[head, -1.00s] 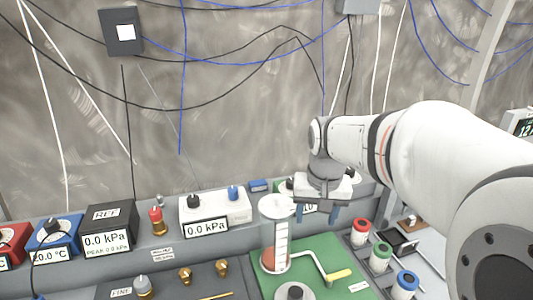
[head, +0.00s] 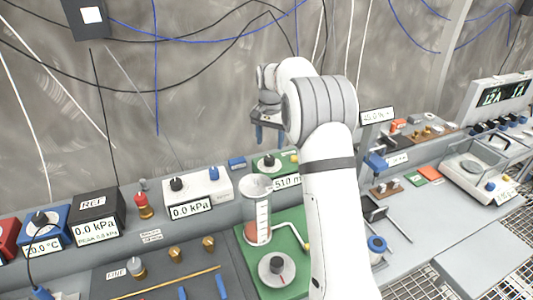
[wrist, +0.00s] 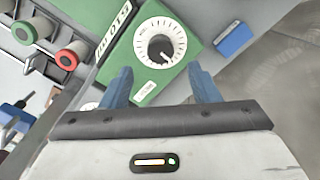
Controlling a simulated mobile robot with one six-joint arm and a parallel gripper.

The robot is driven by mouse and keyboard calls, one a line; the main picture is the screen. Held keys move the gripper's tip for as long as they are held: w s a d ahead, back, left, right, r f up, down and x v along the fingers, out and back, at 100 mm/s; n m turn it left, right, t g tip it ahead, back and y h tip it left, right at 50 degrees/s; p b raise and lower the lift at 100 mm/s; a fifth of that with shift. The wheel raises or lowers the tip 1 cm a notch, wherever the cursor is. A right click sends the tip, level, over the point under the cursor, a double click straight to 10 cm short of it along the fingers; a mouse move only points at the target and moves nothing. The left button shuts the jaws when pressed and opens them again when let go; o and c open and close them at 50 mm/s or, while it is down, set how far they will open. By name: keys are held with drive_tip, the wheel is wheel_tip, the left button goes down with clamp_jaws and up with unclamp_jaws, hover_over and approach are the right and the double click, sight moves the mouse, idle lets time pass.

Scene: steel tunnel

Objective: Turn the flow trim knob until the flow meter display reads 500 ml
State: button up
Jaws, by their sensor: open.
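The flow trim knob (wrist: 161,47) is black and sits on a round white dial on a green box (wrist: 183,75). In the head view the knob (head: 269,160) is at the back of the bench, partly close to my arm. The flow meter display (head: 287,182) reads about 510 m, its right end hidden by my arm. It shows tilted and hard to read in the wrist view (wrist: 115,28). My gripper (head: 270,135) is open and empty above the green box. In the wrist view my gripper's blue fingers (wrist: 160,80) are apart, with the knob beyond them, untouched.
A small blue block (head: 237,163) lies beside the green box. A white box (head: 205,190) with two knobs stands to the left. A clear cylinder (head: 256,215) stands in front on a green board (head: 290,275). Red and green capped jars (wrist: 72,54) show in the wrist view.

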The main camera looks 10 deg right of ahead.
sight(269, 158)
wheel_tip(269, 158, down, 6)
drive_tip(key=shift+f+p, duration=0.15)
drive_tip(key=shift+p, duration=0.25)
drive_tip(key=shift+c, duration=0.2)
drive_tip(key=c, duration=0.9)
drive_tip(key=shift+a, duration=0.4)
drive_tip(key=shift+d, duration=0.3)
